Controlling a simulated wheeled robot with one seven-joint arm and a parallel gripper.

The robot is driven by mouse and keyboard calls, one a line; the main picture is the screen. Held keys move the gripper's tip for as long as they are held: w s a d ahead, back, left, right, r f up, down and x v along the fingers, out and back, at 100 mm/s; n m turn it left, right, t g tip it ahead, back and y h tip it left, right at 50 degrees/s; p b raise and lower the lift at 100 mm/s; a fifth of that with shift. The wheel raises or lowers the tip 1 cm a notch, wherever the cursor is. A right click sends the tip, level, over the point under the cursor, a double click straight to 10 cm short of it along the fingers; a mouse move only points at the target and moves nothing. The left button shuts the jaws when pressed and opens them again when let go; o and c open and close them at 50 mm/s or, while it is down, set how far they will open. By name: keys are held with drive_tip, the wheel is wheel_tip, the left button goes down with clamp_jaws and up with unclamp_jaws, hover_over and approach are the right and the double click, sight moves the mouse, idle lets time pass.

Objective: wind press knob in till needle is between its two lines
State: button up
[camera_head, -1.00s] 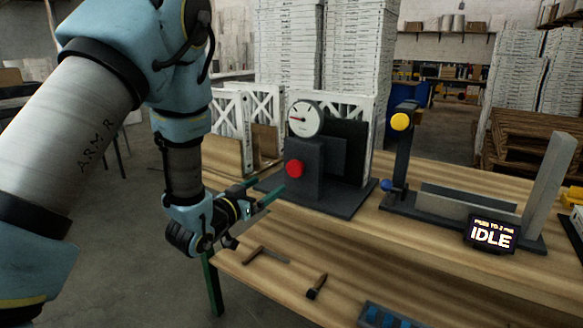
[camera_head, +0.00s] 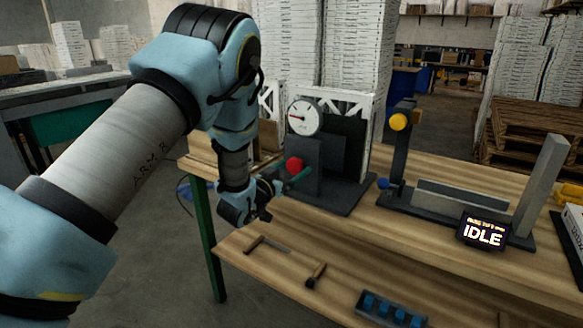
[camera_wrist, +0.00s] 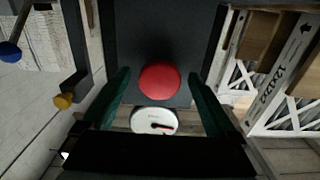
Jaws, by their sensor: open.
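The press (camera_head: 335,165) is a dark grey block on a flat base on the bench. Its red round knob (camera_head: 294,165) faces my side; in the wrist view the knob (camera_wrist: 159,81) lies between my two green fingers, with dark gaps on both sides. My gripper (camera_wrist: 160,95) is open around the knob's line, not visibly touching it. In the head view my gripper (camera_head: 285,184) is at the press front. The white dial (camera_head: 303,117) sits on top, its red needle pointing left. The dial (camera_wrist: 154,121) also shows in the wrist view. Its two lines are too small to make out.
To the right stands a fixture with a yellow knob (camera_head: 400,121), a blue knob (camera_head: 384,183) and a display (camera_head: 484,231) reading IDLE. White stacked boxes stand behind.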

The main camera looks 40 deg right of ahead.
drive_tip(key=c, duration=1.3)
